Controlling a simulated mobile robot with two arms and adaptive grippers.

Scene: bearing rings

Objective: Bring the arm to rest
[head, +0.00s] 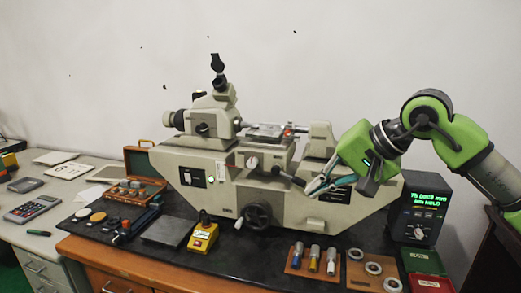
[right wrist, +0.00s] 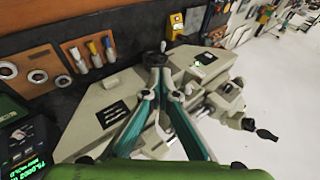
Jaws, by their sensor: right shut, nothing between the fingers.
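My right arm comes in from the right in the head view. Its green right gripper (head: 308,188) hangs in front of the right part of the beige measuring machine (head: 225,165). The fingers are shut with nothing between them. In the right wrist view the fingertips of the right gripper (right wrist: 156,50) meet over the body of the machine (right wrist: 102,98). I cannot tell whether they touch it. My left gripper is not in view.
Below the gripper, a wooden rack (head: 301,268) holds several coloured-handled tools. A wooden board (head: 355,275) with bearing rings lies to its right. A black display box (head: 420,210) stands right of the machine. A yellow box (head: 203,237) sits in front. The wall behind is bare.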

